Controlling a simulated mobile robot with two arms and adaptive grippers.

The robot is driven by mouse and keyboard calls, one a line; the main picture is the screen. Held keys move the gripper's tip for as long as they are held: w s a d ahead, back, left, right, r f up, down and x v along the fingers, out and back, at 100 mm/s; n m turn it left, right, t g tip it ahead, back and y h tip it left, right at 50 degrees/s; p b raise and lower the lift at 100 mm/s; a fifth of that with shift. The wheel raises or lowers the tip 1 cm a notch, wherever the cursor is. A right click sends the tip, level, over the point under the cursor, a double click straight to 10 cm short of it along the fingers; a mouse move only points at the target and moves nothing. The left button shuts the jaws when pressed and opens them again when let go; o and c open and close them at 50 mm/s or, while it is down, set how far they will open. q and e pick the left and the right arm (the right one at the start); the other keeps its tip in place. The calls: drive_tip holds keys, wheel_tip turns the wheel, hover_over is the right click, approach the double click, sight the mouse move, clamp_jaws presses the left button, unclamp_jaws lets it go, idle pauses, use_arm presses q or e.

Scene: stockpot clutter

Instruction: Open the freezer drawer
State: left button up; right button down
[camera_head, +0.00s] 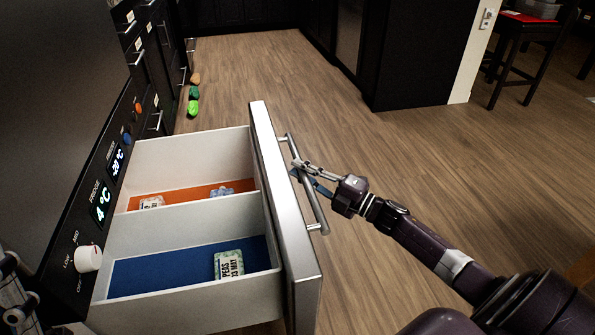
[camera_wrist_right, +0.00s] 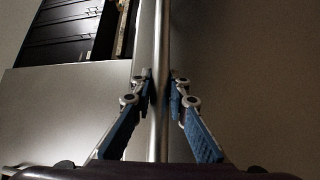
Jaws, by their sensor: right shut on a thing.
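The freezer drawer (camera_head: 285,215) is pulled out to the right from the dark appliance and shows its inside. Its long metal handle (camera_head: 318,210) runs along the steel front. My right gripper (camera_head: 297,172) is shut on the handle at its far half. In the right wrist view the handle (camera_wrist_right: 158,120) passes between the two blue-padded fingers of my right gripper (camera_wrist_right: 160,90). The drawer holds a pack labelled peas (camera_head: 229,264) on a blue floor, and small packs (camera_head: 152,202) on an orange floor behind a divider. My left gripper does not show clearly.
The control panel (camera_head: 108,180) with fridge and freezer displays and a white knob (camera_head: 88,258) is at the left. Green and brown items (camera_head: 193,100) lie on the floor beyond the drawer. The wooden floor (camera_head: 400,170) right of the drawer is largely clear. A stool (camera_head: 520,50) stands far right.

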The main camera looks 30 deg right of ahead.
drive_tip(key=c, duration=1.8)
unclamp_jaws()
drive_tip(key=shift+c, duration=0.2)
drive_tip(key=v, duration=1.2)
drive_tip(key=shift+d, duration=0.1)
